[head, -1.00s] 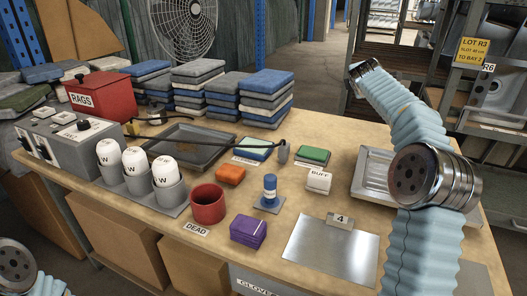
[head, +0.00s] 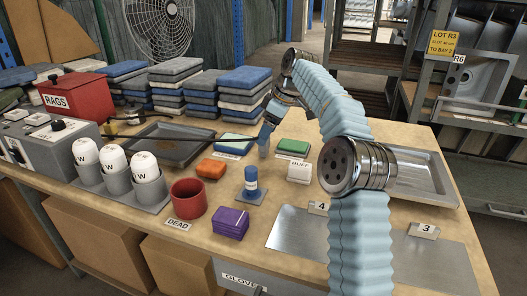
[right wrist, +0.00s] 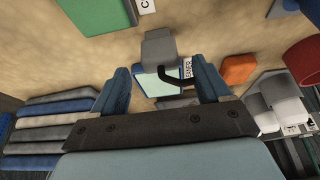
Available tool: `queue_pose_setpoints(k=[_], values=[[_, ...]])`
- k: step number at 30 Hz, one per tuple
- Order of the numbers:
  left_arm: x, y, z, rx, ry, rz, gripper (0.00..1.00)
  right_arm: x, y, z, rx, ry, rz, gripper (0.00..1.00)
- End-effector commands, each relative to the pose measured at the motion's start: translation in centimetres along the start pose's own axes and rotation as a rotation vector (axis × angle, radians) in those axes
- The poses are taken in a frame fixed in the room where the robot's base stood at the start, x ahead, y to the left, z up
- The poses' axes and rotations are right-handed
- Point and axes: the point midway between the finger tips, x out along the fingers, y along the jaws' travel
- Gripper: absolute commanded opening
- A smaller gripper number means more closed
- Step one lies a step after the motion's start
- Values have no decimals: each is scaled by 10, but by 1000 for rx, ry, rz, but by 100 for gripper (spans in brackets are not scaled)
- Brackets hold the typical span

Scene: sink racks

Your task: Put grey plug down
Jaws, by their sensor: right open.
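The grey plug (right wrist: 158,48) shows in the right wrist view between and just beyond the open fingers, with a gap on both sides. Its black cord bends away beside it. In the head view the grey plug (head: 263,152) is at the table's middle, partly hidden under my right gripper (head: 270,122). The right gripper (right wrist: 160,75) is open with blue fingers and points down at the table. Whether the plug's base touches the tabletop is hard to tell. My left gripper is out of view.
A blue-green pad (head: 236,142) lies left of the plug and a green pad (head: 293,147) right of it. Folded cloth stacks (head: 240,88) rise behind.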

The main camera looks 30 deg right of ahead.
Motion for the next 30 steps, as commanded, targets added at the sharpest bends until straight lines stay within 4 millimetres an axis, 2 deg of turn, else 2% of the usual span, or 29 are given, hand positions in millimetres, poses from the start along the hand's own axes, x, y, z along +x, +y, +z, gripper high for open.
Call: queue_pose_setpoints(k=[12, 20, 23, 30], values=[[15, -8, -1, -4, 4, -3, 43, 53, -2, 4, -1, 0, 0, 77], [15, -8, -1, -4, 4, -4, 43, 56, -2, 3, -1, 0, 1, 77], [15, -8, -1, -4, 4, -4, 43, 56, -2, 3, -1, 0, 1, 64], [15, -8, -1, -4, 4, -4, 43, 56, -1, 3, -1, 0, 1, 28]])
